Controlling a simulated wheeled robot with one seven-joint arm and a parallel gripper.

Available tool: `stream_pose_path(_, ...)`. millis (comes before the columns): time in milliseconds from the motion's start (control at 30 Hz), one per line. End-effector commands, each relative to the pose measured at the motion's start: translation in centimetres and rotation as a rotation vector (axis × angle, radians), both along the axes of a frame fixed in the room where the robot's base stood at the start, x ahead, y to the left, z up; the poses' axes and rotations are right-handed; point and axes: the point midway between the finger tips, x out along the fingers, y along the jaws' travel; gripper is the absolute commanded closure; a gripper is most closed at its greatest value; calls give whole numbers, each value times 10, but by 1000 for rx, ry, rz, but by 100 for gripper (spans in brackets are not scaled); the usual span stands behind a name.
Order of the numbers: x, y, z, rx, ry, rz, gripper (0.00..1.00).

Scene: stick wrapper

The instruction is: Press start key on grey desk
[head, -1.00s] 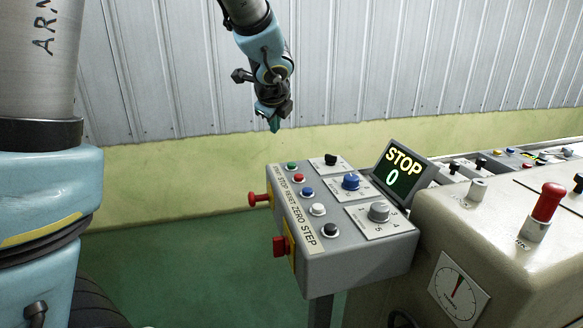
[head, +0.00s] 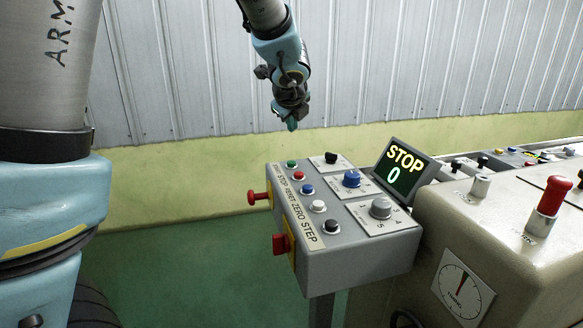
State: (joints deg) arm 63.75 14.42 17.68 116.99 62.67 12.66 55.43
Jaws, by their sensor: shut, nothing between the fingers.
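The grey desk (head: 345,262) is a slanted control box on a post. A row of buttons runs along its left side beside a label strip reading STOP, RESET, ZERO and STEP; the word at the far end is too small to read. The green button (head: 291,163) is at the far end of the row, followed by a red button (head: 298,175), a blue one, a white one and a black one. My gripper (head: 292,125) is shut and empty, pointing down. In the picture it shows just above the green button, apart from it.
A small screen (head: 404,168) on the desk reads STOP and 0. Knobs (head: 380,207) stand on the desk's right part, and red mushroom knobs (head: 281,244) stick out from its left side. A beige machine with a red-handled lever (head: 549,200) stands at the right.

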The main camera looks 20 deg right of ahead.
Motion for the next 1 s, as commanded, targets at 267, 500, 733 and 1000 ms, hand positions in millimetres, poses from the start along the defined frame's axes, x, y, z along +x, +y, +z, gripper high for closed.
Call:
stream_pose_path(267,-1,0,-46,1,1,-1,100)
stream_pose_path(500,0,0,-68,0,0,0,100)
stream_pose_path(733,0,0,-68,0,0,0,100)
stream_pose_path(1000,0,0,-68,0,0,0,100)
